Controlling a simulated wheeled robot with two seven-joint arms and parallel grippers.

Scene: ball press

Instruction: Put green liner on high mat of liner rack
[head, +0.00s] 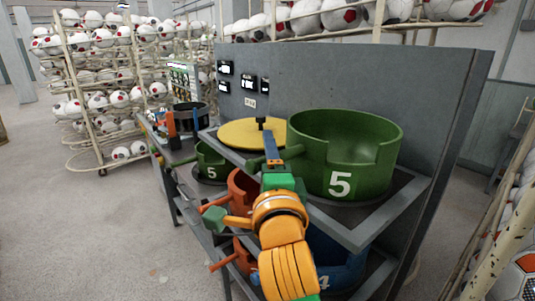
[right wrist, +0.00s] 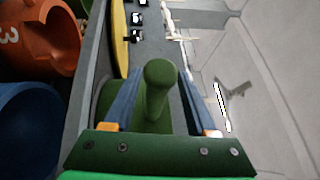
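The large green liner (head: 345,160), marked 5, stands upright on the rack's top shelf (head: 352,236). My right gripper (head: 270,150) is at the liner's left side. In the right wrist view, a green handle (right wrist: 159,88) stands between the two blue fingers, with narrow gaps showing on both sides. The right gripper looks open around the handle. My left gripper is not in view.
Below the top shelf are an orange liner (head: 243,190) and a blue liner (head: 345,262). A smaller green liner (head: 211,163), also marked 5, sits farther back. A grey panel (head: 350,85) rises behind the rack. Ball racks (head: 100,90) stand at left, with open floor before them.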

